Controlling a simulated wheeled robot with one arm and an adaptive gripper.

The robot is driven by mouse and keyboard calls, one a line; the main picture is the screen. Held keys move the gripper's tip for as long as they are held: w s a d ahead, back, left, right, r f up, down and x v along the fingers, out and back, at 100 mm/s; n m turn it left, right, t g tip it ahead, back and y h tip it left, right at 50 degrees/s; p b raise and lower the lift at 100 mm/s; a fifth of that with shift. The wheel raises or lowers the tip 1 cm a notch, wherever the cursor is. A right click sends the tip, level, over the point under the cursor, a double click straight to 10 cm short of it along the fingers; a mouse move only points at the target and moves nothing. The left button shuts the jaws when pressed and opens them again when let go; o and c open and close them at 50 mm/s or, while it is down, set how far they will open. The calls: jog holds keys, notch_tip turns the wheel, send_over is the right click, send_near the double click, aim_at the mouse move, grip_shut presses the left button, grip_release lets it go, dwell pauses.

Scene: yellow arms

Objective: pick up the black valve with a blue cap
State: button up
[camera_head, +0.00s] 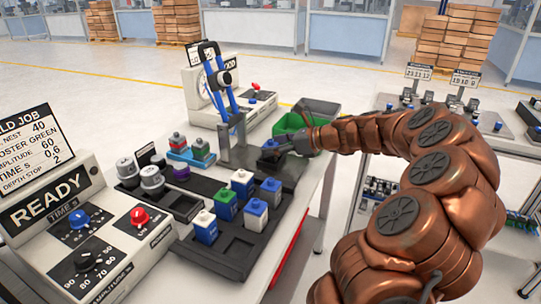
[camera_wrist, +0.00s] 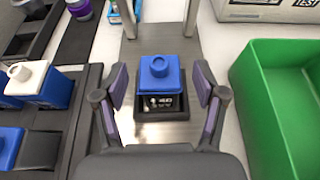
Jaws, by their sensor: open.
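The black valve with a blue cap (camera_wrist: 161,79) sits upright in a dark square seat on a grey metal plate (camera_wrist: 154,39). Pale markings show on its black front. My gripper (camera_wrist: 160,88) is open, with one purple-padded finger on each side of the valve and a gap on both sides. In the head view the blue cap (camera_head: 271,144) shows at the tip of my gripper (camera_head: 276,153), partly covered by it. My copper-coloured arm reaches in from the right.
A green bin (camera_wrist: 281,108) stands close on the right. Dark trays (camera_head: 232,242) with several blue, white and green blocks lie to the left. A press with a blue frame (camera_head: 228,88) rises behind the plate. Control box READY (camera_head: 85,229) is at front left.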

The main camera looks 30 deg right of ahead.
jog(key=shift+x, duration=0.75)
grip_shut()
jog(key=shift+r, duration=0.1)
